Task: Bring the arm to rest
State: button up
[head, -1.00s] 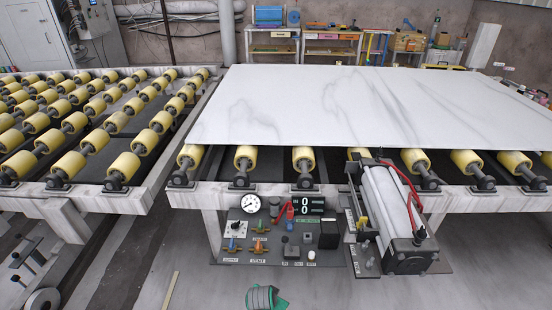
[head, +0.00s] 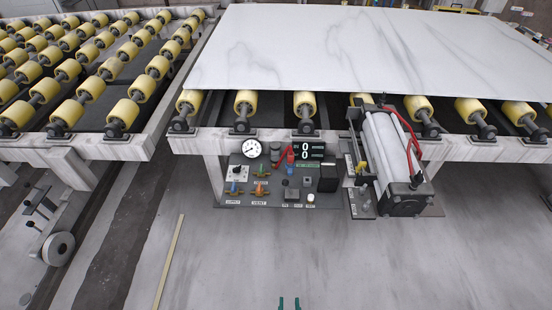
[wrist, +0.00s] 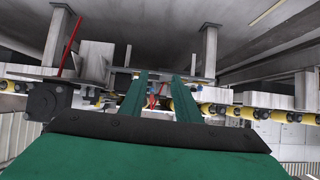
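My gripper (head: 289,303) shows only as two green fingertips at the bottom edge of the head view, over the grey floor. In the wrist view its two green fingers (wrist: 160,88) stand apart with a gap between them, and I see nothing held. The rest of my arm is out of the head view. The wrist view looks upside down toward the front of the roller table, with the control panel partly hidden behind the fingers.
A white marble slab (head: 300,45) lies on the yellow-roller table. A control panel (head: 275,180) with a gauge and valves hangs at its front. A pneumatic cylinder (head: 390,160) juts out to its right. An empty roller table (head: 90,75) stands left.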

jog(key=s+a+r+t, duration=0.2)
jog(key=s+r, duration=0.4)
jog(key=r, duration=0.3)
jog(key=s+a+r+t, duration=0.1)
jog(key=s+a+r, duration=0.1)
jog(key=s+r, duration=0.4)
notch_tip(320, 180, up, 4)
jog(key=shift+s+r+n+t, duration=0.2)
jog(key=shift+s+n+t, duration=0.1)
jog(key=shift+t, duration=0.1)
jog(key=shift+o, duration=0.2)
jog(key=shift+w+a, duration=0.1)
jog(key=shift+a, duration=0.05)
